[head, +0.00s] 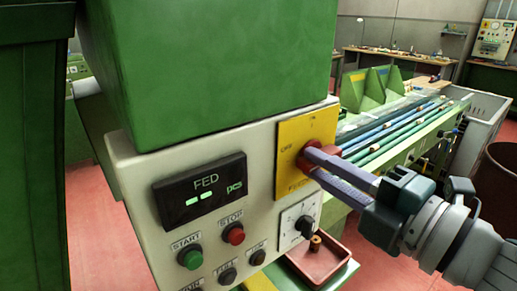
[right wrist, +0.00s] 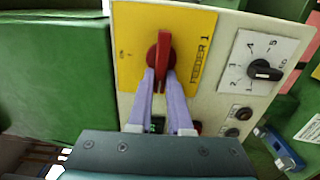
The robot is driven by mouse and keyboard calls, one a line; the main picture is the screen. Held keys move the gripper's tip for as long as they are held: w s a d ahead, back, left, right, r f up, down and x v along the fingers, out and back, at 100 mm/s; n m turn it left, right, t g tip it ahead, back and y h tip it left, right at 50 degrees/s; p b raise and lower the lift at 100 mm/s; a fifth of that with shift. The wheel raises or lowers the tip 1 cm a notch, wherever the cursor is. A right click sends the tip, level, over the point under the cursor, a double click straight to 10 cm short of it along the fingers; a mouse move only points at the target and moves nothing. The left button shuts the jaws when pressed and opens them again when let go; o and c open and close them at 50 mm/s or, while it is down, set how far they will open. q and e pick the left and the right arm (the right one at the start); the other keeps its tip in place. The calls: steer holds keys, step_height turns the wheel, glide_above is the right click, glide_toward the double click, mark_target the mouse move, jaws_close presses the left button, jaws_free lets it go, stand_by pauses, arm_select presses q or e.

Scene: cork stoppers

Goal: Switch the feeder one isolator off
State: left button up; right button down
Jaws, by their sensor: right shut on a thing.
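The feeder one isolator is a red rotary handle (head: 306,157) on a yellow plate (head: 289,142) of the pale control box. In the right wrist view the red handle (right wrist: 165,50) stands upright in the picture on the yellow plate (right wrist: 194,35), which is lettered FEEDER 1. My left gripper is not in view.
Below the plate is a black selector dial (head: 304,226). A FED display (head: 200,190), a green START button (head: 190,257) and a red STOP button (head: 233,233) are to the left. A reddish tray (head: 318,262) holding a cork is below. A green housing (head: 210,65) rises above the box.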

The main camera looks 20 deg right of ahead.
stand_by(0.4)
steer(key=c, duration=0.8)
jaws_free()
steer(key=shift+c, duration=0.2)
steer(key=b+v, duration=0.3)
steer(key=v, duration=0.7)
steer(key=shift+w, duration=0.1)
